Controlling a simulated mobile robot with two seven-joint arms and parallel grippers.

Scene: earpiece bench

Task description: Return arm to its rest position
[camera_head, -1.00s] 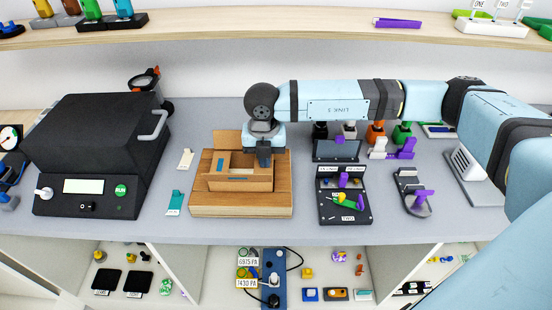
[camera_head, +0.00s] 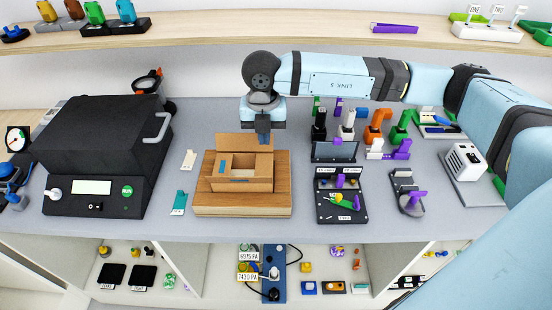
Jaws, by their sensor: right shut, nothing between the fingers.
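My right arm reaches in from the right edge across the back of the bench. Whether the fingertips touch the lid I cannot tell. My left gripper is not in view.
A black oven-like machine (camera_head: 105,140) stands at the left. A black tray with two panels (camera_head: 341,207) lies right of the wooden block. Several coloured pieces, including an orange one (camera_head: 377,124), stand behind it under my arm. A shelf (camera_head: 280,38) runs above. Bare grey bench lies between.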

